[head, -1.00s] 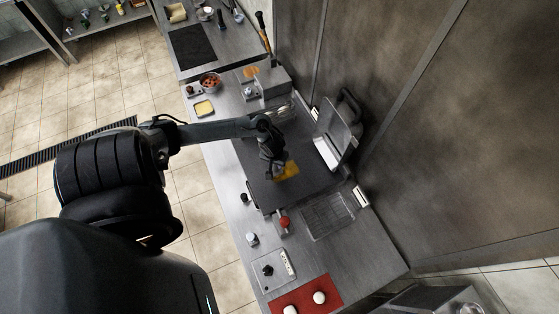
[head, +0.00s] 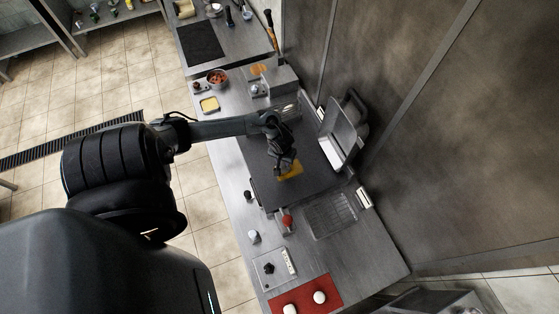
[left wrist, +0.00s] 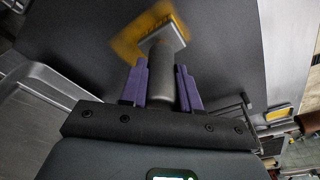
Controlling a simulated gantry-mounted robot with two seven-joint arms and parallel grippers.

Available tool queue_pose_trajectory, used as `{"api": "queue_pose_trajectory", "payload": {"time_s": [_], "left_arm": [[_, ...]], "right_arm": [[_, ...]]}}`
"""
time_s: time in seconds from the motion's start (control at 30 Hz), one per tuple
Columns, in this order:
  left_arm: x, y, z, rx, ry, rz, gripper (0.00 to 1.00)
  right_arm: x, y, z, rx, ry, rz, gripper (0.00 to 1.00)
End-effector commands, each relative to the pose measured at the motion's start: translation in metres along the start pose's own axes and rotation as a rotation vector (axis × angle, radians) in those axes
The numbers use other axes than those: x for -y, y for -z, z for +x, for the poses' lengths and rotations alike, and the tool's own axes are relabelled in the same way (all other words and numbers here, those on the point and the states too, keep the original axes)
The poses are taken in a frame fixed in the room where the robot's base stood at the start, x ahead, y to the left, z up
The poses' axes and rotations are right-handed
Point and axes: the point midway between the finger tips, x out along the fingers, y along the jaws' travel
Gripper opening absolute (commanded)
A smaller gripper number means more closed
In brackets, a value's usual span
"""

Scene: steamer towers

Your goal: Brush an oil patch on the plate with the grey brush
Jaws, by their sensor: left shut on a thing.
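The dark flat plate (head: 314,164) lies in the middle of the steel counter in the head view. A yellow oil patch (head: 292,171) is on it, and it also shows in the left wrist view (left wrist: 127,42). My left gripper (head: 284,165) is over the patch. In the left wrist view its purple fingers (left wrist: 161,88) are shut on the thick grey handle of the brush (left wrist: 162,60). The brush head is over the patch and hides part of it. Contact with the plate cannot be told for sure. My right gripper is not in view.
An open grey lid-like device (head: 340,135) stands at the plate's right side. A wire basket (head: 330,216), a red-topped item (head: 287,221) and a red mat (head: 305,297) lie on the near counter. A bowl (head: 217,77) and yellow tray (head: 209,104) stand at the far end.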

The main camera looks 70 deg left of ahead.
Motion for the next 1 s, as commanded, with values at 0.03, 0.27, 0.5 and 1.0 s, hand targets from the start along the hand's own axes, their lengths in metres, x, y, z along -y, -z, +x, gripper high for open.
{"api": "queue_pose_trajectory", "payload": {"time_s": [0.03, 0.27, 0.5, 1.0], "left_arm": [[-0.0031, 0.0023, 0.0007, 0.000, -0.001, -0.002, 0.00], [-0.0076, 0.0068, 0.0025, 0.001, 0.000, -0.001, 0.00], [-0.0077, 0.0065, 0.0031, 0.001, 0.000, -0.002, 0.00], [-0.0085, 0.0074, -0.0011, 0.002, -0.001, -0.003, 0.00]], "right_arm": [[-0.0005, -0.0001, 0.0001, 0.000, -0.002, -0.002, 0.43], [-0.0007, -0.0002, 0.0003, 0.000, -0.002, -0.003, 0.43], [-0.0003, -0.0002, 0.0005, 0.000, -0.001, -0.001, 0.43], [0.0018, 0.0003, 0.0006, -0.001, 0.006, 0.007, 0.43]]}}
